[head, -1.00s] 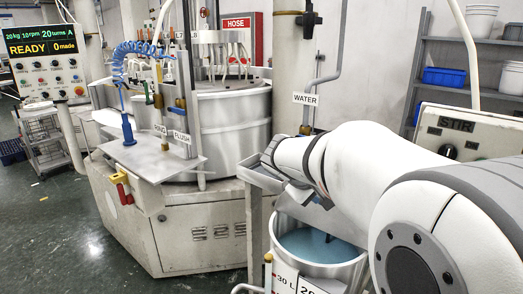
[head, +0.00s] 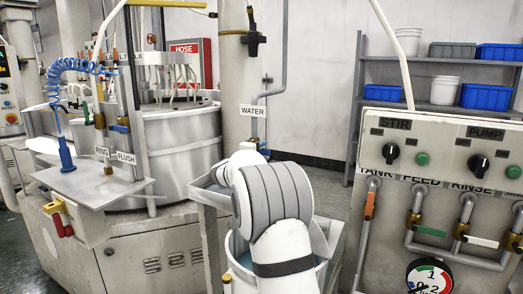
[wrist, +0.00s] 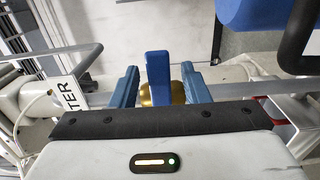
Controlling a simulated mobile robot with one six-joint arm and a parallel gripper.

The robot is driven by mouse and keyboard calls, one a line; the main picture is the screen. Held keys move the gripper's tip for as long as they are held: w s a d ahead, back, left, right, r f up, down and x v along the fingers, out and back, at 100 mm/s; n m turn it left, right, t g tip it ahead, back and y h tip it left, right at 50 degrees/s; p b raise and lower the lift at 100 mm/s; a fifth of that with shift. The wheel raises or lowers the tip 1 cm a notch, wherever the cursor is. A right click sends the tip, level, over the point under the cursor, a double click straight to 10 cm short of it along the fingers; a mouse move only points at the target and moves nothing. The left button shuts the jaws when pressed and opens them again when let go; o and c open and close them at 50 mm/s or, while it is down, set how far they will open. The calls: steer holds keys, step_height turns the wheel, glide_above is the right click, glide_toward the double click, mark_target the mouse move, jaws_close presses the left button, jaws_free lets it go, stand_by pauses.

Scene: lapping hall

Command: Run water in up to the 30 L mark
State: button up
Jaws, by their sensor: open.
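The WATER sign (head: 252,110) hangs on the pipe at the back, with a brass and blue valve (head: 264,150) just below it. In the wrist view a blue handle (wrist: 157,68) stands between my gripper's fingers, in front of a brass valve body (wrist: 177,93). My gripper (wrist: 161,82) is open, one finger each side of the handle, with gaps visible. In the head view my arm hides most of the gripper. The tub (head: 236,280) below shows blue-tinted liquid (head: 238,247); my arm covers much of it. Its 30 L mark is not visible now.
A grey control panel (head: 440,150) with STIR and PUMP knobs and several pipe valves stands close on the right. The lapping machine (head: 165,240) fills the left, with RING and FLUSH taps. A metal tray (head: 208,193) lies beside my arm. Shelves with bins (head: 487,96) stand behind.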

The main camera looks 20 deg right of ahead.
steer(key=shift+x, duration=1.1)
steer(key=shift+c, duration=0.2)
jaws_close()
